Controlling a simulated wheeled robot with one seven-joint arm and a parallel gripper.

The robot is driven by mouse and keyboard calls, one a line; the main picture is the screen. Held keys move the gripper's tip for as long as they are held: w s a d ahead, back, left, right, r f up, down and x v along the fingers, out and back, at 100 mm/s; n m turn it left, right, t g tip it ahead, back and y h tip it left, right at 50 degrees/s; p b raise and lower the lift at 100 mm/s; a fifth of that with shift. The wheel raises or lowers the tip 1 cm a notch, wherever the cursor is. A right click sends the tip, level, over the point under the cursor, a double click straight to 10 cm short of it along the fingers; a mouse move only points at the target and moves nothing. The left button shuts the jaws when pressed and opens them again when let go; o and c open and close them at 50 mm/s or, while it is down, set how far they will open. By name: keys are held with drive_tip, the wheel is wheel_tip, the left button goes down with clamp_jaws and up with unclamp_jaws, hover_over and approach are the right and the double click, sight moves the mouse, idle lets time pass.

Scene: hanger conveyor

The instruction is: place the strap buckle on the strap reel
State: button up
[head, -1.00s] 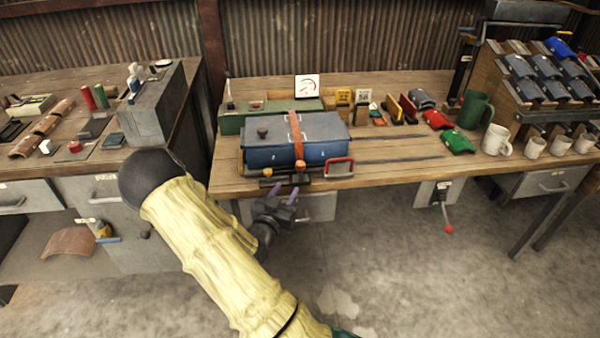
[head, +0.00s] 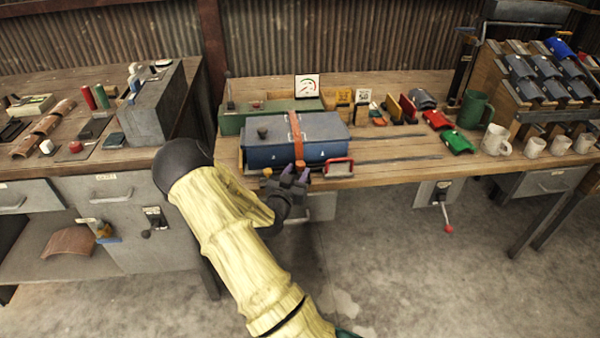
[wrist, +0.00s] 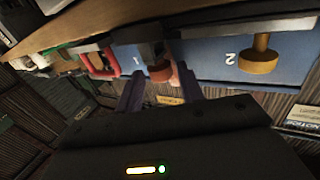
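An orange strap (head: 296,130) runs over a blue lidded box (head: 270,156) on the bench and hangs down its front. An orange-brown round piece (head: 301,163) is at the strap's lower end; in the wrist view a red-brown knob (wrist: 160,73) shows near a dark block. I cannot tell surely which part is the buckle or the reel. Contact cannot be told.
A red handle frame (head: 338,168) is just right of my gripper at the bench edge. A green box (head: 250,118) stands behind the blue box. Mugs (head: 497,141) and colored parts are farther right. The floor in front is clear.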

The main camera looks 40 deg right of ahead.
sight(298, 168)
drive_tip(key=x, duration=0.3)
drive_tip(key=shift+w+d, duration=0.2)
clamp_jaws()
idle(0.3)
wheel_tip(298, 168, up, 10)
drive_tip(key=shift+p, duration=0.55)
drive_tip(key=shift+a+f, duration=0.15)
idle(0.5)
